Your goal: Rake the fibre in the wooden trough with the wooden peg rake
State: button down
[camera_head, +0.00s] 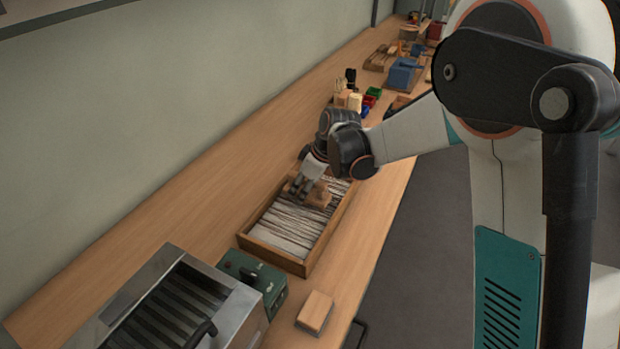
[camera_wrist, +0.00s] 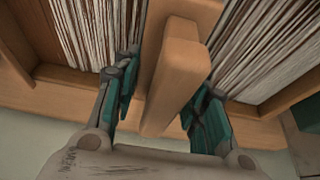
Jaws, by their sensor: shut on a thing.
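The wooden trough (camera_head: 308,262) stands on the bench, and its wall also shows in the wrist view (camera_wrist: 62,88). Pale and dark fibre (camera_head: 284,226) lies in long strands inside it; the strands also show in the wrist view (camera_wrist: 262,48). My gripper (camera_head: 300,188) is over the far part of the trough. In the wrist view my gripper (camera_wrist: 163,105) is shut on the wooden peg rake (camera_wrist: 172,80), with a teal pad on each side of its wooden grip. The rake (camera_head: 318,195) is at the fibre; its pegs are hidden, so contact cannot be told.
A metal machine with slats (camera_head: 168,305) and a green box (camera_head: 252,282) stand near the trough's front end. A wooden block (camera_head: 315,311) lies to their right. Small coloured bins (camera_head: 371,98) and a blue box (camera_head: 402,74) stand farther back. The bench left of the trough is clear.

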jog(key=s+a, duration=0.2)
jog(key=s, duration=0.2)
jog(key=s+a, duration=0.1)
jog(key=s, duration=0.4)
jog(key=s+a, duration=0.2)
jog(key=s, duration=0.2)
jog(key=shift+s+a, duration=0.3)
jog(key=shift+s, duration=0.05)
jog(key=shift+s+a, duration=0.15)
jog(key=shift+s, duration=0.3)
jog(key=w+d, duration=0.3)
jog(key=w, duration=0.5)
jog(key=w+d, duration=0.4)
jog(key=w, duration=0.5)
jog(key=w+d, duration=0.3)
jog(key=w, duration=0.6)
jog(key=shift+w+d, duration=0.15)
jog(key=shift+d, duration=0.2)
jog(key=shift+w, duration=0.1)
jog(key=shift+w+d, duration=0.1)
